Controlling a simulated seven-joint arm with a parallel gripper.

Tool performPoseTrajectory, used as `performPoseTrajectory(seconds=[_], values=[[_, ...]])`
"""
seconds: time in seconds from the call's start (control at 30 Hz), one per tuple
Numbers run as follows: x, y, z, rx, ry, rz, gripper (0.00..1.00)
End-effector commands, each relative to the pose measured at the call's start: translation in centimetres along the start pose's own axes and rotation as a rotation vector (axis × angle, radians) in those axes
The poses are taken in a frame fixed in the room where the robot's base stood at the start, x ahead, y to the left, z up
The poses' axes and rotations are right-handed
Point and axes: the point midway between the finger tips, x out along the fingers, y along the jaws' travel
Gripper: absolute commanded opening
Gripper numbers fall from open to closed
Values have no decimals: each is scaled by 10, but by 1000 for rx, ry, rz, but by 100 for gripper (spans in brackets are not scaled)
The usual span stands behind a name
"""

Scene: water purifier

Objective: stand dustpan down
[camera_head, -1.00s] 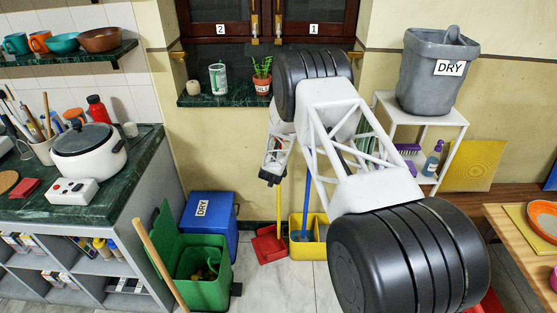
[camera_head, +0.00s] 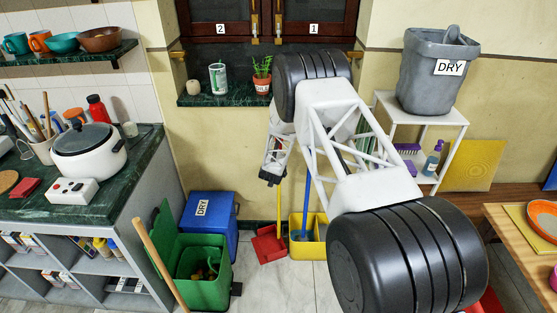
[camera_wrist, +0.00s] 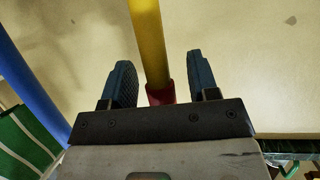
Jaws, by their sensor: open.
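The dustpan (camera_head: 269,245) is red with a long yellow handle (camera_head: 280,212). Its pan rests on the floor by the wall, left of the yellow bucket, and its handle stands upright. My gripper (camera_head: 271,181) is at the upper end of the visible handle in the head view. In the wrist view, the yellow handle (camera_wrist: 148,40) with a red collar (camera_wrist: 160,94) stands between the two blue fingers of my gripper (camera_wrist: 164,82). The fingers are open, with gaps on both sides of the handle. The pan is out of the wrist view.
A yellow bucket (camera_head: 308,248) holds a blue pole (camera_head: 306,210) close right of the dustpan; the pole also shows in the wrist view (camera_wrist: 35,85). An open green bin (camera_head: 200,272) and a blue bin (camera_head: 222,212) stand left. Floor in front is clear.

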Motion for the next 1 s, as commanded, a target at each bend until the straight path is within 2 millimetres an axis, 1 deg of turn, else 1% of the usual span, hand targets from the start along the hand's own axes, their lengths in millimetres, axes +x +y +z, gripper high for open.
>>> performPoseTrajectory(seconds=[0.17, 0.37, 0.57, 1.0], values=[[-3, 0, -2, 0, 0, 0, 55], [-16, 0, -2, 0, 0, -1, 55], [-37, 0, -3, 1, 0, 0, 55], [-91, 0, -2, 0, 0, -1, 55]])
